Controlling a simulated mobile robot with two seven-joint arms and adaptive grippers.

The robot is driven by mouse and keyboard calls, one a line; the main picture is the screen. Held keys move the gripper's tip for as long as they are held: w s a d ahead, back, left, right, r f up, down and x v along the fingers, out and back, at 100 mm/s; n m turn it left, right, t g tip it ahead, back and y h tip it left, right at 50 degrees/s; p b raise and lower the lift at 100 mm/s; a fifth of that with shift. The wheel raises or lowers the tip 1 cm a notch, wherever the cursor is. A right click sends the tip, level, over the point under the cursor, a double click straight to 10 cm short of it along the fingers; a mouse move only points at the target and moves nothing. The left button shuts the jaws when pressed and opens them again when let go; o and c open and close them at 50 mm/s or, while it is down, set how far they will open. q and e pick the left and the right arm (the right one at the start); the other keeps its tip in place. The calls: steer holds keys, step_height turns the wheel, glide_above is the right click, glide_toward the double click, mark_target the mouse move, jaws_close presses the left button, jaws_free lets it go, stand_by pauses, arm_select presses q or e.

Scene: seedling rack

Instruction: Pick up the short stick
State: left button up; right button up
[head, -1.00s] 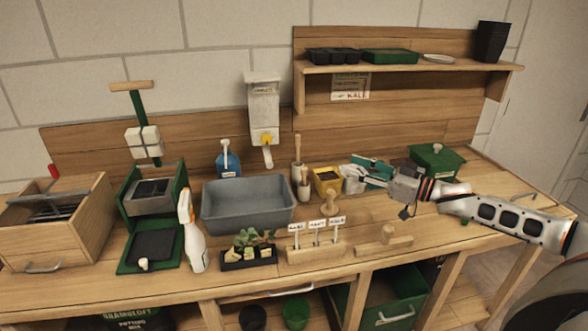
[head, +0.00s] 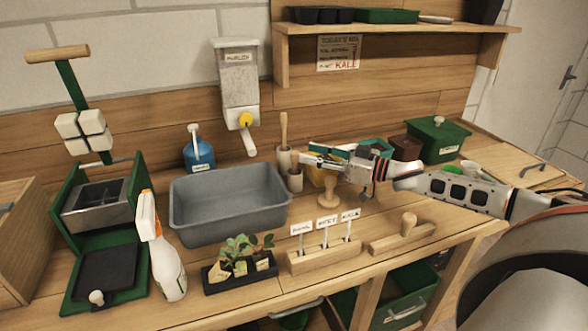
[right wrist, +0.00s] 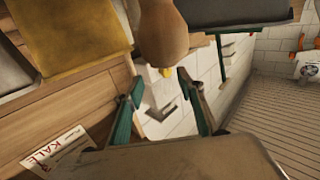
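A short wooden stick (head: 295,162) stands in the front small pot (head: 295,181), mostly hidden near the gripper's tips. A taller wooden stick (head: 284,130) stands in the pot just behind. My right gripper (head: 303,162) reaches in from the right, its tips beside the short stick's top. In the right wrist view, its green-edged fingers (right wrist: 160,110) are spread, with nothing between them. A rounded wooden end (right wrist: 162,38) shows large there; I cannot tell which wooden piece it is. My left gripper is out of view.
A grey basin (head: 230,203) lies left of the pots. A wooden knobbed tool (head: 328,194) stands below the gripper. A labelled marker block (head: 323,257) and a seedling tray (head: 240,275) are in front. A yellow container (head: 315,177) is partly behind the gripper.

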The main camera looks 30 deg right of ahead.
mark_target(295, 151)
steer(key=shift+f+x, duration=0.15)
steer(key=shift+x, duration=0.85)
steer(key=shift+f+x, duration=0.15)
steer(key=shift+x, duration=0.85)
steer(key=shift+f+x, duration=0.2)
steer(key=shift+x, duration=0.8)
steer(key=c, duration=1.1)
